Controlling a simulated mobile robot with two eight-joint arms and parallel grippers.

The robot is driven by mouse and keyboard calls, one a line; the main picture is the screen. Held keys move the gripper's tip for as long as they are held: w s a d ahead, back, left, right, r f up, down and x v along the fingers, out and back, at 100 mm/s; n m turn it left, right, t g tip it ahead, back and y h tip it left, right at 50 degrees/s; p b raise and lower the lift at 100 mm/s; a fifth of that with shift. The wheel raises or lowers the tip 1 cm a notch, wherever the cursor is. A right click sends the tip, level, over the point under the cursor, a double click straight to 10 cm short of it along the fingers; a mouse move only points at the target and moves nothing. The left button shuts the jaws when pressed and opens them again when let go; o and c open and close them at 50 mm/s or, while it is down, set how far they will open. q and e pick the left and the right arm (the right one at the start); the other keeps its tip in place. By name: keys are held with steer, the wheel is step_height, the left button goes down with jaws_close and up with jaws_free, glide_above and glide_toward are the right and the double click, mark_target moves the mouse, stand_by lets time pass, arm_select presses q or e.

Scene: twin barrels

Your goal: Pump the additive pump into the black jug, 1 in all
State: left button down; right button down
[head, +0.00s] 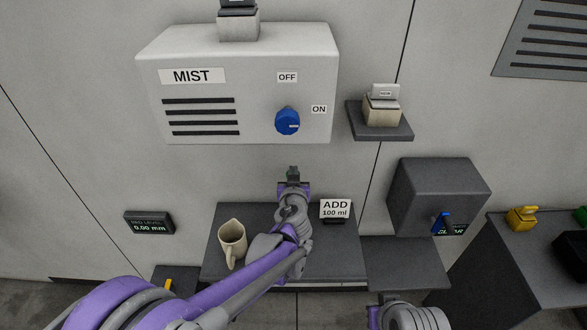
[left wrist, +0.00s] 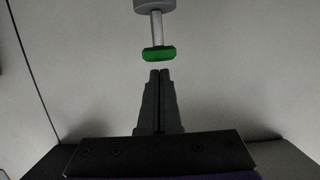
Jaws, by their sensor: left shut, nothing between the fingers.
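My left gripper (head: 292,175) is shut and empty in front of the wall, above the grey shelf. In the left wrist view its closed fingertips (left wrist: 161,73) sit just below a green block (left wrist: 158,54) on a pale rod, with a small gap. The rod hangs from a grey round part (left wrist: 154,4). I cannot tell if this is the additive pump. A sign reading "ADD 100 ml" (head: 335,208) stands right of my left wrist. A beige jug (head: 232,238) stands on the shelf, left of my forearm.
Above is a white MIST box (head: 185,130) with a blue knob (head: 287,121). A small ledge (head: 365,131) and a grey box with a blue lever (head: 437,185) are at right. A dark cabinet with a yellow part (head: 522,217) stands far right. A level display (head: 150,222) is at left.

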arm_select(q)
steer(key=shift+f, duration=0.2)
arm_select(e)
steer(key=shift+w, duration=0.1)
